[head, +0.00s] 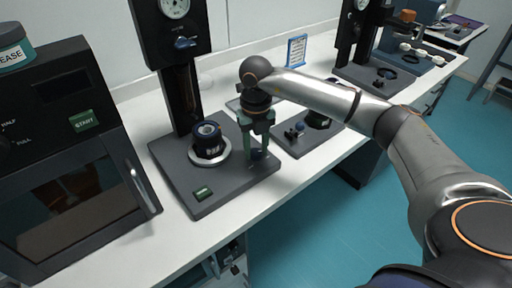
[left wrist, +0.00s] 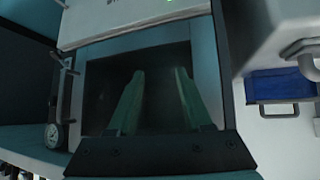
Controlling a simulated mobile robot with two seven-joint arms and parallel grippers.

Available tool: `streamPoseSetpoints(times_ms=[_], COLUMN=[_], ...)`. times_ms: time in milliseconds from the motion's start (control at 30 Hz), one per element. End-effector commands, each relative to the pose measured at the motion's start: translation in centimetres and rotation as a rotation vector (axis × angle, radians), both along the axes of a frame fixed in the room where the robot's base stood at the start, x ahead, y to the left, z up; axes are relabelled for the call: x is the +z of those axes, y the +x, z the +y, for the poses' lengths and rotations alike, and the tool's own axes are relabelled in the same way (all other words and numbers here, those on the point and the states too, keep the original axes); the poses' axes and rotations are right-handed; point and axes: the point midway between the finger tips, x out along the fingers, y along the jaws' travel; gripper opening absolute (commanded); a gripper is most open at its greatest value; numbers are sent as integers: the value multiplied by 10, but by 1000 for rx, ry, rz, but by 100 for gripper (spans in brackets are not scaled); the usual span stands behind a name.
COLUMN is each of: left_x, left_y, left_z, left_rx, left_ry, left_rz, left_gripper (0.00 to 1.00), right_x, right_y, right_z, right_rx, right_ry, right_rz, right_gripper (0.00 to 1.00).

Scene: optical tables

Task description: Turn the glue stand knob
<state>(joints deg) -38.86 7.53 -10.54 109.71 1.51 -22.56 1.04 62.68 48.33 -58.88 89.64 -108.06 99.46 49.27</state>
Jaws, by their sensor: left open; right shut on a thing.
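The stand (head: 168,160) in the head view has a dark base plate, a black column and a gauge on its head. A dark ring-shaped part (head: 208,140) sits on its base, with a green button (head: 203,193) near the front. My right gripper (head: 257,158) points down at the right side of the base. Its green fingers are shut on a small dark blue knob (head: 258,154), mostly hidden between them. My left gripper (left wrist: 159,72) shows only in the left wrist view, open and empty, before a dark panel.
A dark machine (head: 75,150) with a START button and door handle stands at left. A second stand (head: 352,60) and a low plate (head: 300,143) with small parts are to the right. Blue floor (head: 320,225) is open in front.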

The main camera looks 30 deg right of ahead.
Motion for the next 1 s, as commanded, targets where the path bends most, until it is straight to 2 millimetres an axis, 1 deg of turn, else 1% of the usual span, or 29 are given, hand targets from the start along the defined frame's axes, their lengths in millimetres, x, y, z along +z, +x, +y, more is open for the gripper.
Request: streamPoseSetpoints(times_ms=[33,300,533,633,767,1000], left_x=[0,-1,-1,-1,-1,-2], left_y=[0,-1,-1,-1,-1,-1], left_z=[0,0,0,0,0,-1], left_rx=[0,1,1,1,0,0], left_ry=[0,0,0,0,-1,0], left_rz=[1,2,3,3,4,5], left_gripper=[50,50,50,50,50,50], right_x=[1,1,1,6,24,77], right_y=[1,0,0,1,1,1], right_z=[0,0,0,0,0,0], right_rx=[-1,0,1,1,1,1], right_ry=[0,0,0,0,2,1], right_rz=[-4,-2,-1,-3,-6,-7], right_gripper=[43,72,72,72,72,72])
